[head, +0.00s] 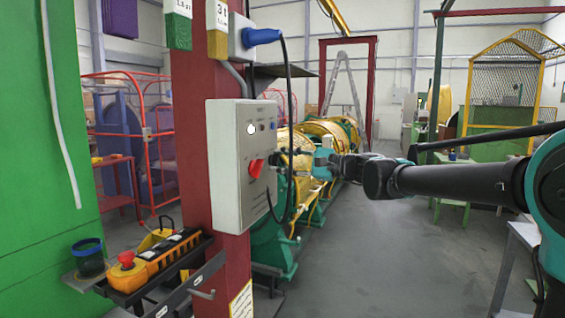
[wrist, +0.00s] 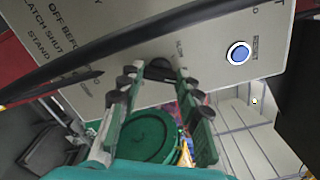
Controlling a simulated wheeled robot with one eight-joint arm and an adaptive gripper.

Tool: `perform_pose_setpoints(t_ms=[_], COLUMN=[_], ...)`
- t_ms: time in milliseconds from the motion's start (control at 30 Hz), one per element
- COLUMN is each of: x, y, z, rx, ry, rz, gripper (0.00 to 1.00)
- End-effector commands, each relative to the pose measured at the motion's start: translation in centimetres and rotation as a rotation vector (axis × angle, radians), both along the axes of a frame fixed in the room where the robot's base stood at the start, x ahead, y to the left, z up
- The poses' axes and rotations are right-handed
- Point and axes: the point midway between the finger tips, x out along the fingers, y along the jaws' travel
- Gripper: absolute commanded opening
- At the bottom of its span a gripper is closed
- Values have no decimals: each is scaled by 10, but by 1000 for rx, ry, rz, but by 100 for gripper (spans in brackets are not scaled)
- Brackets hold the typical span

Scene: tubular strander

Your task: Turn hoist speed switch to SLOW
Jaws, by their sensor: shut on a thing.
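My gripper (head: 279,157) is at the right side of this box in the head view. In the wrist view my gripper (wrist: 160,82) has its two green fingers with dark pads up against the printed panel (wrist: 225,30). A small black knob, which looks like the speed switch (wrist: 160,68), sits between the fingertips, and they are shut on it. Small print beside the knob is partly cut off by a cable. The knob's pointer is hidden, so I cannot tell its setting.
A black cable (wrist: 130,40) crosses close before the panel; it hangs from a blue plug (head: 262,37) in the head view. A blue button (wrist: 239,53) is right of the knob. A shelf with a yellow pendant (head: 160,262) stands lower left. The floor (head: 390,260) is clear.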

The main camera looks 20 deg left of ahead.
Motion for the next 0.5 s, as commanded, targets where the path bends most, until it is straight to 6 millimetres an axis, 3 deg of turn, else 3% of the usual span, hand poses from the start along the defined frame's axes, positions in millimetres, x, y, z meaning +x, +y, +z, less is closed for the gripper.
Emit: perform_pose_setpoints(t_ms=[267, 500], x=[0, 0], y=[0, 0], z=[0, 0], rx=[-5, -18], ry=[-57, -215], rz=[0, 0], gripper=[5, 5])
